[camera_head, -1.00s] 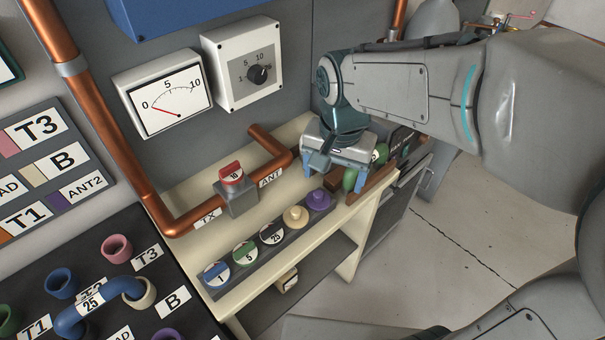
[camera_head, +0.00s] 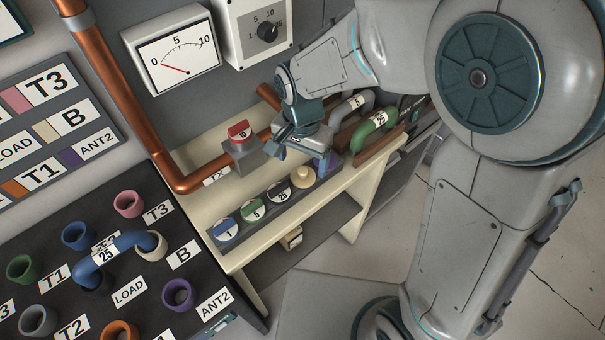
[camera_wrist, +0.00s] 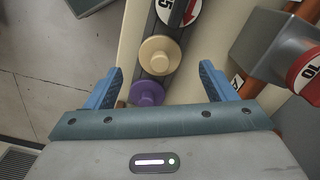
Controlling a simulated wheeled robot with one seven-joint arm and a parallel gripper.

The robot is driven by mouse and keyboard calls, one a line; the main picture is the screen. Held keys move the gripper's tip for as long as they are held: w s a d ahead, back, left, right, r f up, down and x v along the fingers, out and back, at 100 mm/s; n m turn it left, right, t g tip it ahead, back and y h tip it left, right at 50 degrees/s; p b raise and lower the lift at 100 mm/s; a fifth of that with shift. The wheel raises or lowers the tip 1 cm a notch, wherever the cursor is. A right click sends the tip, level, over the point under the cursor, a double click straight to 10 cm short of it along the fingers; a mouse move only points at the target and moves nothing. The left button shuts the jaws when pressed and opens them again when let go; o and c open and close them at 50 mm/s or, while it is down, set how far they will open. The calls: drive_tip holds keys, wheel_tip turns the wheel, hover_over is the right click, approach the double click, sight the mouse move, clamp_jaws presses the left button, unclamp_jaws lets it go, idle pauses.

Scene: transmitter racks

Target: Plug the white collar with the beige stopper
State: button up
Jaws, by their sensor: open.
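The beige stopper (camera_head: 303,179) stands knob up in the row on the shelf; it also shows in the wrist view (camera_wrist: 160,55), just past and between the fingertips. My gripper (camera_head: 318,158) is open and empty above the purple end of the row. In the wrist view its two blue fingers (camera_wrist: 160,72) are spread, with the purple stopper (camera_wrist: 147,93) seen between them. The white collar (camera_head: 154,250) is on the black panel at left, by label B. One end of the blue U-link marked 25 (camera_head: 126,241) sits at this collar and covers part of its mouth.
Blue, green and black stoppers (camera_head: 252,210) continue the row leftward. A grey box with a red knob (camera_head: 240,147) stands behind it. The green U-link (camera_head: 374,132) and a grey one lie right of my gripper. Other coloured collars, such as the purple one (camera_head: 179,295), surround the white collar.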

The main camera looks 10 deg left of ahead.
sight(303, 170)
drive_tip(key=f, duration=0.4)
drive_tip(key=shift+w+f, duration=0.2)
drive_tip(key=c, duration=1.1)
drive_tip(key=shift+o, duration=0.2)
